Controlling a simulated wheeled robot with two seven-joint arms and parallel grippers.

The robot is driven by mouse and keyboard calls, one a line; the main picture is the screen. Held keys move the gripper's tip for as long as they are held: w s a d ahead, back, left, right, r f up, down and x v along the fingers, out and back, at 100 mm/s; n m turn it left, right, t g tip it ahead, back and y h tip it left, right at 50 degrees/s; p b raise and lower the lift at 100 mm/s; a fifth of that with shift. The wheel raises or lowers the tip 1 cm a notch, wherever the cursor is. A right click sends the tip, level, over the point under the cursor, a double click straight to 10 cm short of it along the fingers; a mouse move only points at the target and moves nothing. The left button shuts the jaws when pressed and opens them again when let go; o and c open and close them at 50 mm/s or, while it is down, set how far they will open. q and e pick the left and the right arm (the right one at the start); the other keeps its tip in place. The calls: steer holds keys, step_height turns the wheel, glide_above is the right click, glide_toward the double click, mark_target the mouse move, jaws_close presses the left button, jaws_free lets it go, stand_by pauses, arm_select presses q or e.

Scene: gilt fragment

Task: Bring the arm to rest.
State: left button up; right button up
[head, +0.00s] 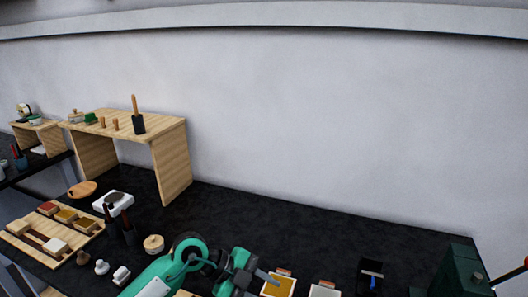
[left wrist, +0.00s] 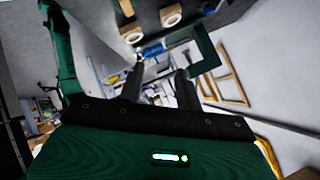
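My left arm (head: 168,272) is teal and comes in at the bottom of the head view, bent at a dark round joint. Its hand end lies at the bottom edge, partly cut off, beside a yellow-topped tile (head: 279,285). In the left wrist view my left gripper (left wrist: 160,72) shows two dark fingers standing apart with nothing between them. Behind them is the room, seen tilted, not the tabletop. My right gripper is not in view.
A wooden stand (head: 172,160) is at the back left. A wooden tray (head: 75,252), a white scale (head: 113,203) and a round wooden pot (head: 154,244) are left of my arm. A dark green box (head: 462,272) is at the right. The dark worktop behind my arm is clear.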

arm_select(q)
steer(key=s+d+r+h, duration=0.2)
steer(key=d+r+h, duration=0.1)
steer(key=r+h, duration=0.2)
steer(key=w+a+r+n+t+h, duration=0.25)
steer(key=a+r+n+t, duration=0.6)
steer(key=t, duration=0.75)
steer(key=s+a+f+n+t+y, duration=0.1)
steer(key=a+f+n+y, duration=1.35)
steer(key=n+y, duration=0.4)
steer(key=s+a+f+m+g, duration=0.1)
steer(key=s+f+g, duration=0.65)
steer(key=s, duration=0.35)
steer(key=s+a+f+m+g, duration=0.1)
steer(key=s+a+f+g, duration=0.1)
steer(key=s+f+g, duration=0.75)
steer(key=s+f+t, duration=0.3)
steer(key=f, duration=2.7)
steer(key=s+a+f+g, duration=0.1)
steer(key=s+a+f, duration=0.2)
steer(key=s+f, duration=1.5)
steer(key=shift+s+f+m, duration=0.3)
steer(key=shift+s+f, duration=0.1)
steer(key=shift+s, duration=0.05)
